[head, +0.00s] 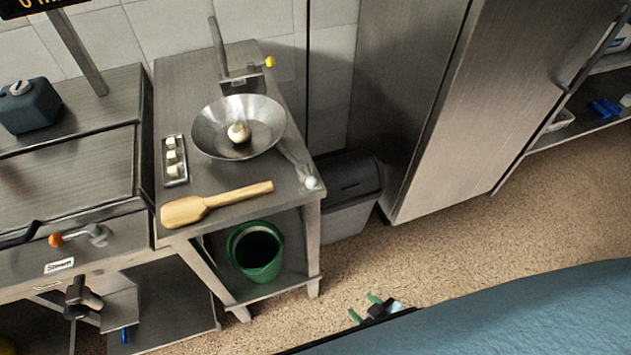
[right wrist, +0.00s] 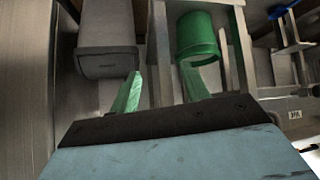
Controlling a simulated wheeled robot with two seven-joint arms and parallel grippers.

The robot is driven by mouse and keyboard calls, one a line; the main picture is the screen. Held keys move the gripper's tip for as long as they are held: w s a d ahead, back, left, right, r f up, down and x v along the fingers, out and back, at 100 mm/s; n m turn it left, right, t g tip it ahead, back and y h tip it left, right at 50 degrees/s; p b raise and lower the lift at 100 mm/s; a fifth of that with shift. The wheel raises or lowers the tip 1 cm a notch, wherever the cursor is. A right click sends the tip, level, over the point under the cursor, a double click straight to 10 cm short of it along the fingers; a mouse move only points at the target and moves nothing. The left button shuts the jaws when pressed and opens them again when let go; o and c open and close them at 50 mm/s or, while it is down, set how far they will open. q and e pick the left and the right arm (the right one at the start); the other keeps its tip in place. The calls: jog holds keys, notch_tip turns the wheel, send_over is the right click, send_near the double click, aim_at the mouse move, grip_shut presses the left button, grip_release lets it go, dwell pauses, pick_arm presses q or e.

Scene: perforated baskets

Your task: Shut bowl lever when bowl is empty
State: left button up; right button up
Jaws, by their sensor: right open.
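A wide metal bowl (head: 209,123) stands on the narrow steel table. A pale rounded lump (head: 239,132) lies in it, so the bowl is not empty. Behind the bowl is an upright metal fixture (head: 240,80) with a yellow-knobbed lever (head: 269,62); I cannot tell whether this is the bowl lever. My right gripper (head: 367,308) is low at the bottom of the head view, well away from the bowl. Its green fingers (right wrist: 158,85) are apart with nothing between them in the right wrist view. My left gripper is not in view.
A wooden paddle (head: 205,205) and a small tray (head: 176,173) of pale cubes share the table. A green bucket (head: 258,272) stands on the shelf below, also in the right wrist view (right wrist: 196,36). A grey bin (head: 348,205) and steel cabinet (head: 432,100) stand right. Floor is open.

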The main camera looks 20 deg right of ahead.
jog(key=w+a+r+t+y, duration=0.15)
jog(key=w+r+t, duration=0.35)
jog(key=r, duration=0.7)
jog(key=t+b, duration=0.1)
jog(key=t, duration=0.3)
send_near(316, 187)
jog(key=shift+n, duration=0.3)
jog(key=x, duration=1.1)
jog(key=shift+w+a+f, duration=0.1)
jog(key=shift+w, duration=0.15)
grip_shut()
